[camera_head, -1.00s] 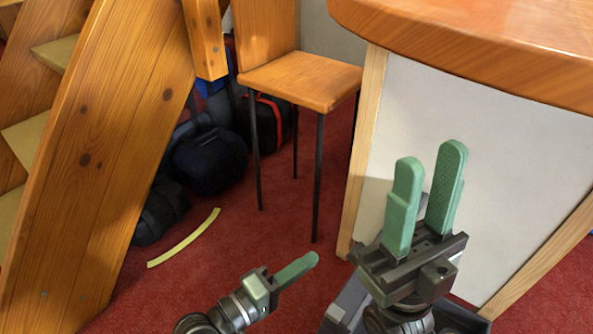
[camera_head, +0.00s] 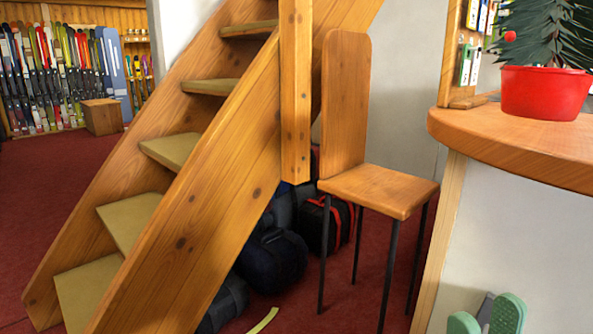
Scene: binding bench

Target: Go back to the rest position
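My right gripper (camera_head: 486,317) shows at the bottom right edge of the head view, in front of the white counter panel. Only the tips of its two green fingers are in view. They stand apart with nothing seen between them, so it is open. The rest of that arm is cut off by the frame's lower edge. My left gripper is out of view.
The wooden counter (camera_head: 520,151) with a red plant pot (camera_head: 543,92) stands at the right. A wooden chair (camera_head: 378,190) is left of it. A wooden staircase (camera_head: 205,190) crosses the middle, with dark bags (camera_head: 272,262) behind it. Red carpet (camera_head: 50,205) is open at left.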

